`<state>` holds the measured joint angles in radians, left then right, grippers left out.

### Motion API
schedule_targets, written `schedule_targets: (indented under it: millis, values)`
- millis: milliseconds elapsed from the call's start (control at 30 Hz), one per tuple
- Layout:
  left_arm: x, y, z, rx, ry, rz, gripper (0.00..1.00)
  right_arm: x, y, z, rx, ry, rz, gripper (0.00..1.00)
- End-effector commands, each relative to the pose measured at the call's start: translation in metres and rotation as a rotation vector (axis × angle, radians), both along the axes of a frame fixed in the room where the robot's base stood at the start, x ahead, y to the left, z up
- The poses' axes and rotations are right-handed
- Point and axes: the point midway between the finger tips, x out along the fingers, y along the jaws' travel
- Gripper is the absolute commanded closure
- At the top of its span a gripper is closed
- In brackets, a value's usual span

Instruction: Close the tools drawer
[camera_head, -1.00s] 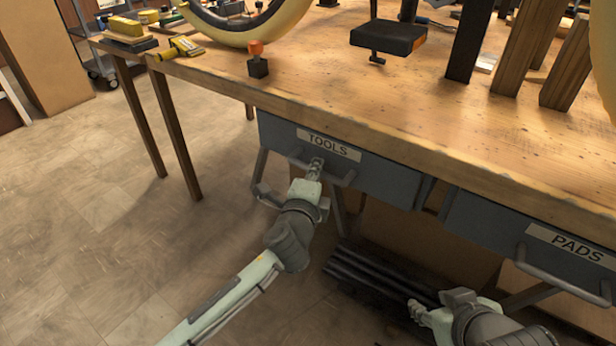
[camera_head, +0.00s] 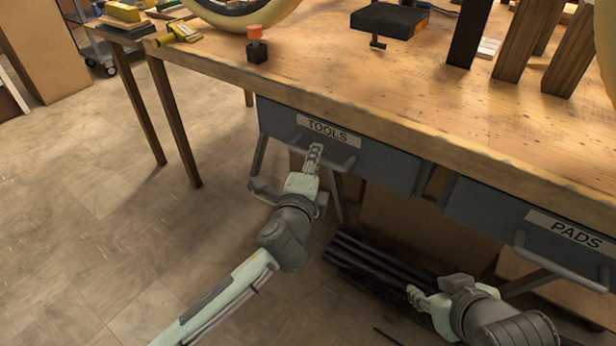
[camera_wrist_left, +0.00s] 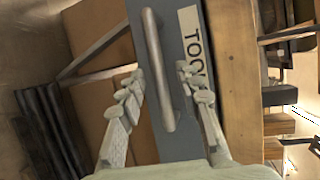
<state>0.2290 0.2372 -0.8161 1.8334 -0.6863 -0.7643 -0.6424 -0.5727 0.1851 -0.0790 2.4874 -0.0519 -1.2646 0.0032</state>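The tools drawer (camera_head: 375,168) is a grey drawer with a "TOOLS" label, under the front edge of the wooden workbench. Its front sits close under the tabletop, and no open inside shows. Its bar handle (camera_wrist_left: 156,75) runs between the two fingers of my left gripper (camera_wrist_left: 160,76) in the left wrist view. The fingers are apart, one on each side of the bar, with gaps visible. In the head view my left gripper (camera_head: 315,152) is at the handle, below the label. My right gripper (camera_head: 413,293) hangs low at the right, away from the drawer; its finger opening is unclear.
A second grey drawer (camera_head: 490,212) labelled "PADS" is to the right, with its own handle. Dark bars (camera_head: 375,262) lie below the bench. The workbench top (camera_head: 370,90) carries a black block (camera_head: 390,20), a small orange-topped item (camera_head: 256,45) and wooden posts. Floor at the left is clear.

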Motion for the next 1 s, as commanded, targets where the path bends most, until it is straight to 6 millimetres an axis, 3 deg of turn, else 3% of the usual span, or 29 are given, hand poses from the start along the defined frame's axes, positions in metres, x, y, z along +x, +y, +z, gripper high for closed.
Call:
schedule_targets:
  millis: [200, 400, 600, 1000]
  values:
    - [-0.048, 0.011, 0.008, -0.001, 0.002, -0.003, 0.66, 0.0, 0.0, 0.0, -0.001, 0.0, -0.001, 0.6]
    - [-0.078, 0.017, 0.014, -0.001, 0.001, -0.002, 0.66, 0.0, -0.001, 0.0, -0.001, 0.0, -0.001, 0.6]
    - [-0.088, 0.02, 0.016, -0.001, 0.001, -0.001, 0.66, 0.0, -0.001, 0.0, -0.001, 0.001, -0.001, 0.6]
    - [-0.088, 0.02, 0.017, -0.001, 0.0, -0.001, 0.66, 0.0, -0.001, 0.0, -0.001, 0.001, -0.001, 0.6]
